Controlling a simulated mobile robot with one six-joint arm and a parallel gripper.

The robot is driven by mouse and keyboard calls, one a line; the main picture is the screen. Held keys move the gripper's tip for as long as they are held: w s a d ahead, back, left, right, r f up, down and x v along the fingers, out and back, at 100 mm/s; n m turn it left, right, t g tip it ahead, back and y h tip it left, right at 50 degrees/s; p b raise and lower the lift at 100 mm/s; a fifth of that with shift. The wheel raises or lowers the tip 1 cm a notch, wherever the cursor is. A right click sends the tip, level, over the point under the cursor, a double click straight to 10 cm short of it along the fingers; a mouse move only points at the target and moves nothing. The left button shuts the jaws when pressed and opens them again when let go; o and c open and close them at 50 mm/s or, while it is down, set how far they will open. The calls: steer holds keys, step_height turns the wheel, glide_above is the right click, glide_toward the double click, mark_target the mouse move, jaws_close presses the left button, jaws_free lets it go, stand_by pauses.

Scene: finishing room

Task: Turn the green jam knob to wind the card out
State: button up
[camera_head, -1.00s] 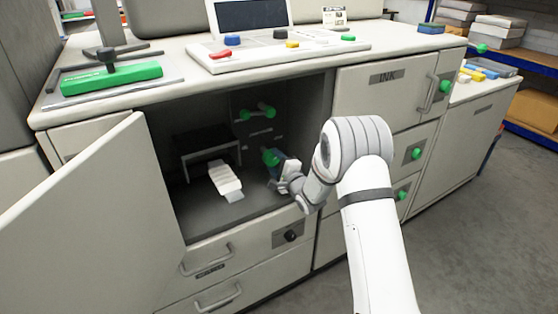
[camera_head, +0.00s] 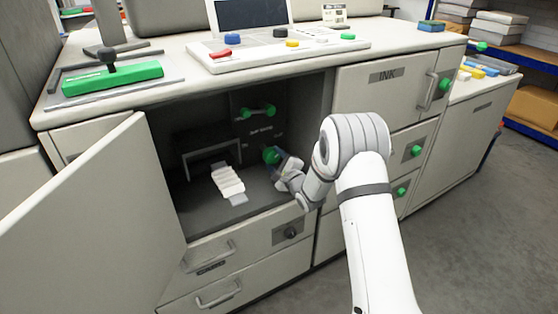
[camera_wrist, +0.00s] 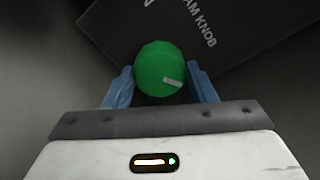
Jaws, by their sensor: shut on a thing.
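The green jam knob (camera_wrist: 160,68) is round with a pale mark near its lower right edge. The white card (camera_head: 228,181), pleated in look, lies on the bay floor left of the knob, in front of a dark slotted housing (camera_head: 208,150).
The open cabinet door (camera_head: 95,215) stands at the left of the bay. A green-ended handle (camera_head: 258,112) sits above the knob on the bay's back wall. Drawers (camera_head: 250,245) lie below. The counter (camera_head: 190,72) overhangs the bay. Open floor (camera_head: 470,240) lies at the right.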

steer(key=o, duration=1)
steer(key=shift+w+r, duration=0.1)
steer(key=shift+c, duration=0.2)
steer(key=p+v, duration=0.1)
steer(key=v, duration=0.6)
steer(key=shift+s+d, duration=0.25)
steer(key=shift+s, duration=0.1)
